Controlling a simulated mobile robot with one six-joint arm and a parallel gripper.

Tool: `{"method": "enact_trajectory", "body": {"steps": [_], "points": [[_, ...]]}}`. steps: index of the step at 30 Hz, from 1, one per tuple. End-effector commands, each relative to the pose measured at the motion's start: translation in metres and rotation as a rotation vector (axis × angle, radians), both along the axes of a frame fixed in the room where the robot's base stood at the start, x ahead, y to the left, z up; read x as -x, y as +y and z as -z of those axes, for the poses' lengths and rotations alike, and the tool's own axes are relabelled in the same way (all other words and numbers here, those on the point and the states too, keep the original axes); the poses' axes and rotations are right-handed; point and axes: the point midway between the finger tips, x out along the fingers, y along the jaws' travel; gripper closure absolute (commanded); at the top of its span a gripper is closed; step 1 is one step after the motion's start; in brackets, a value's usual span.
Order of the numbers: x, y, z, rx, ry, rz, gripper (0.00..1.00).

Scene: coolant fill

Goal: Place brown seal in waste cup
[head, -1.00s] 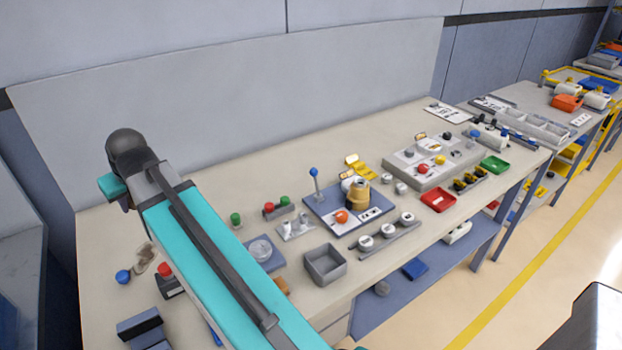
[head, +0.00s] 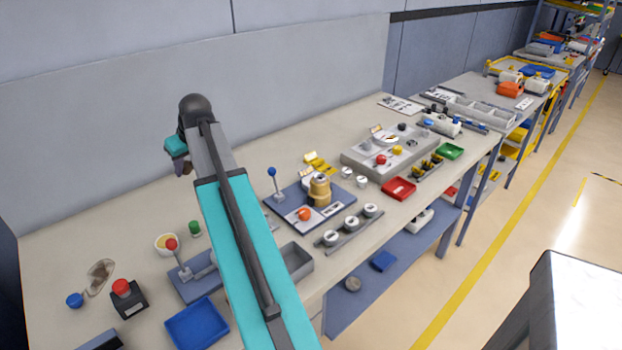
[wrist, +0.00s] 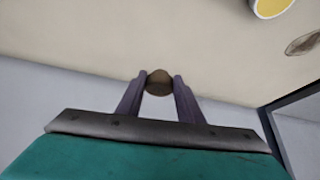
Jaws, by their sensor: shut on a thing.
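My gripper (wrist: 158,78) is shut on the brown seal (wrist: 158,84), a small round brown piece between the fingertips in the wrist view. In the head view my gripper (head: 185,168) is above the back left of the bench, partly hidden by my arm. A white cup with a yellow inside (head: 167,243) stands on the bench, likely the waste cup; no label is readable. It also shows, cut off, at the top right of the wrist view (wrist: 270,6). The held seal is apart from this cup.
A green button (head: 194,228), a red-knobbed lever (head: 179,262), a blue tray (head: 197,325) and a red push-button box (head: 127,297) are near the cup. A dark stain (head: 100,275) lies to its left. My arm hides part of the bench middle.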

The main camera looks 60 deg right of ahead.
Motion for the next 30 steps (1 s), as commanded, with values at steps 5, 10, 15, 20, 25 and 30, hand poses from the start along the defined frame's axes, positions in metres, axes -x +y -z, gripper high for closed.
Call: {"method": "enact_trajectory", "body": {"steps": [5,10,15,20,25,30], "points": [[0.022,-0.059,0.005,-0.001,-0.002,0.03,0.81],[0.048,-0.111,0.008,0.0,-0.006,0.055,0.81],[0.077,-0.16,0.011,0.002,-0.013,0.079,0.81],[0.109,-0.206,0.014,0.004,-0.02,0.103,0.81],[0.144,-0.248,0.016,0.008,-0.027,0.124,0.81],[0.169,-0.274,0.018,0.011,-0.033,0.138,0.81]]}}
